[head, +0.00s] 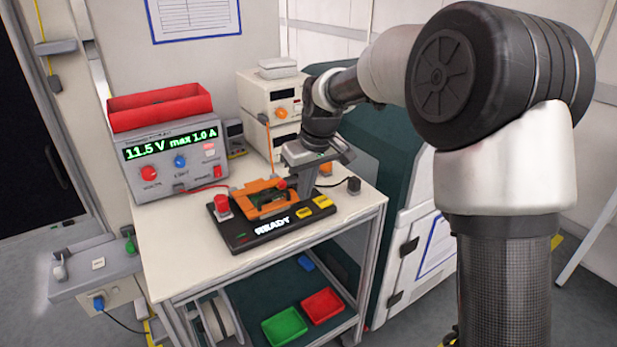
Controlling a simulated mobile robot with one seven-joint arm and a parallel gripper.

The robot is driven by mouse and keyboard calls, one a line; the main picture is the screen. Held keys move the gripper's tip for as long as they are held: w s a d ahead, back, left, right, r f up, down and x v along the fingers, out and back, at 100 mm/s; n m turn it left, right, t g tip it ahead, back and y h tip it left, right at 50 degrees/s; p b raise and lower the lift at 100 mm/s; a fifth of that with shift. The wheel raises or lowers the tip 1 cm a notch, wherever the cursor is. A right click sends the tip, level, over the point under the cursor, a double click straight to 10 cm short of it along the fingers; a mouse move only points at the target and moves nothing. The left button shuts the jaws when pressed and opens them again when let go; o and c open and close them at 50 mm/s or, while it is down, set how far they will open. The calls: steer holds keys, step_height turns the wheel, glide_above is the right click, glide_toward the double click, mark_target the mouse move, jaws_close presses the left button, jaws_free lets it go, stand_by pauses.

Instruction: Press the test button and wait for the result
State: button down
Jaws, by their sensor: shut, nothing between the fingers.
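A black test fixture (243,233) with a lit "READY" display (272,226) sits on the white trolley top. A red button-like knob (221,204) stands at its left end. An orange frame (256,189) holding a dark green board (272,205) sits on the fixture. Two yellow blocks (314,207) are at its right front; I cannot tell what they are. My gripper (304,192) is shut and empty, pointing down over the right back of the fixture, to the right of the red knob. I cannot tell whether the fingertips touch anything.
A power supply (133,167) reading "11.5 V max 1.0 A" carries a red tray (160,108). Stacked instruments (257,91) stand behind. A black plug-like piece (353,185) lies at right. Green (284,326) and red (322,305) bins are below. The front trolley top (190,265) is clear.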

mark_target(305, 214)
steer(key=shift+f+b, duration=0.35)
steer(key=shift+f, duration=1.55)
steer(key=shift+s+f, duration=0.1)
steer(key=shift+f, duration=0.6)
steer(key=shift+s+d+f, duration=0.1)
steer(key=shift+f, duration=0.2)
step_height(305, 214, up, 5)
steer(key=p, duration=0.3)
steer(key=shift+f, duration=0.15)
steer(key=p+v, duration=0.1)
steer(key=v, duration=0.9)
steer(key=shift+w+r+p, duration=0.2)
steer(key=shift+p, duration=0.1)
